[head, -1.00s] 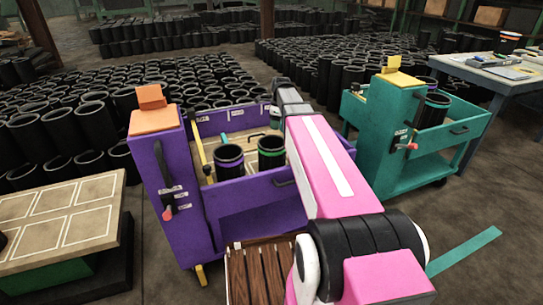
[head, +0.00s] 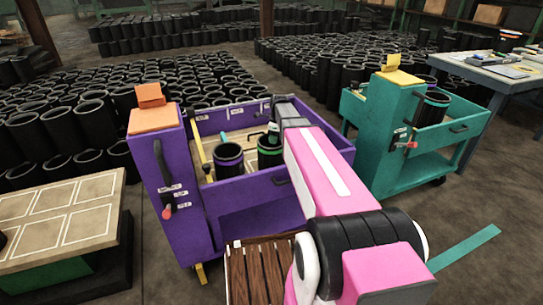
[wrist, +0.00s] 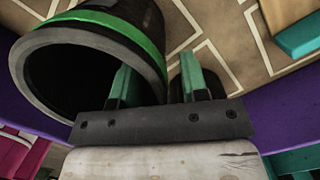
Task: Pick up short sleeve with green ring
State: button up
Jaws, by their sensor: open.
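The black sleeve with the green ring (head: 270,157) stands in the purple cart, on the right of another black sleeve. In the wrist view its wide mouth and green band (wrist: 125,25) fill the upper left. My gripper (wrist: 157,80) is open and empty. Its left finger overlaps the sleeve's rim and near wall, and its right finger is beyond the wall on the right. I cannot tell whether a finger touches it. In the head view my gripper (head: 273,130) is at the top of this sleeve, partly hidden by my arm.
A black sleeve with a purple ring (head: 228,165) stands close on the left. The purple cart's walls (head: 255,192) surround both. A teal cart (head: 385,130) with sleeves is at right. A table with a tan top (head: 62,205) is at left.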

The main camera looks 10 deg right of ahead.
grip_shut()
dwell(1.4)
